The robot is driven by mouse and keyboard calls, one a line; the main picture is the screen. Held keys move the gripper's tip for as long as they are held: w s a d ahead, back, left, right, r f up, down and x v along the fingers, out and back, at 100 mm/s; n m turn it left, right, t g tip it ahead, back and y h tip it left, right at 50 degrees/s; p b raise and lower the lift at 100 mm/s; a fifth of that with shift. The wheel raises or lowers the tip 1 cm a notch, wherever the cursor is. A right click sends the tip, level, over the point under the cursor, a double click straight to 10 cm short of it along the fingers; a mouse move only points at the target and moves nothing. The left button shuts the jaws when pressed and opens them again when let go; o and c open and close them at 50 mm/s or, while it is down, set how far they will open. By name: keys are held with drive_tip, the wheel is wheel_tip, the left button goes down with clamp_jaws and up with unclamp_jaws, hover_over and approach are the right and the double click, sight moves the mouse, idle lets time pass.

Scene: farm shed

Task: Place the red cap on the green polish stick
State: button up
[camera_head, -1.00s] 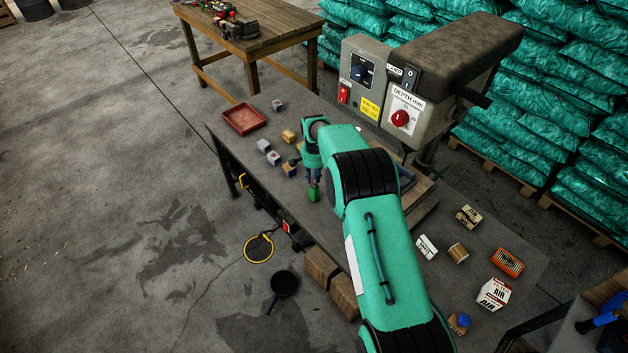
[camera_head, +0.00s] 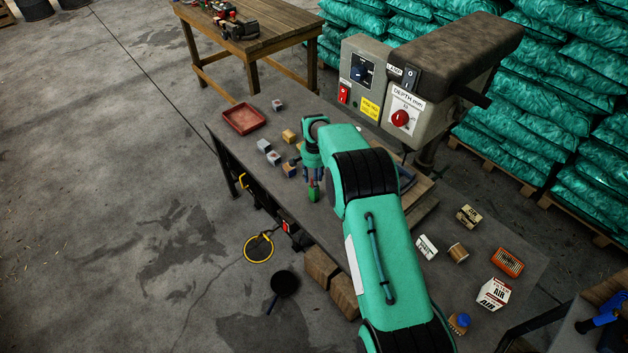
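A small green piece (camera_head: 313,195), which looks like the green polish stick, is at the grey bench's near edge, directly below my gripper (camera_head: 312,181). My gripper points down over it, and its fingertips are at or just above its top. I cannot tell whether they touch it. The fingers are small and dark here, so I cannot tell how far apart they are. I cannot make out the red cap for certain; it may be hidden between the fingers or behind my arm.
A red tray (camera_head: 244,119) lies at the bench's far left end. Several small blocks, one of them yellowish (camera_head: 289,136), stand left of my gripper. A drill press (camera_head: 412,85) rises behind my arm. A white carton (camera_head: 494,294) and an orange box (camera_head: 508,262) stand at the right.

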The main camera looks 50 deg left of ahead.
wheel_tip(320, 180, up, 12)
idle(0.6)
idle(0.8)
